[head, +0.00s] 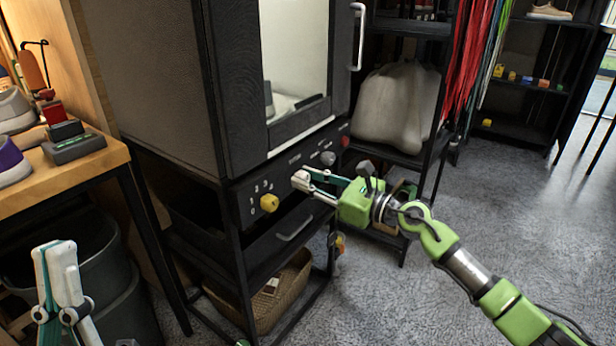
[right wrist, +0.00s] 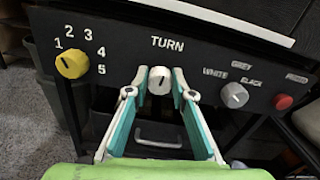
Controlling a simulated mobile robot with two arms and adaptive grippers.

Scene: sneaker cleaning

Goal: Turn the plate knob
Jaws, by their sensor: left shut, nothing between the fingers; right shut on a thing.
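The white plate knob (right wrist: 159,80) sits under the word TURN on the black front panel (right wrist: 125,50) of the cabinet. My right gripper (right wrist: 160,84) is shut on this knob, one finger on each side, in the right wrist view. The knob's dark mark points roughly upright. In the head view my right gripper (head: 301,181) reaches the panel from the right and covers most of the knob. My left gripper (head: 54,252) is shut and empty at the lower left, away from the cabinet.
A yellow knob (right wrist: 72,65) with numbers is left of the plate knob. A grey knob (right wrist: 234,95) and a red button (right wrist: 283,102) are to its right. A drawer handle (right wrist: 158,142) is below. A wooden table (head: 72,172) with shoes stands at the left.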

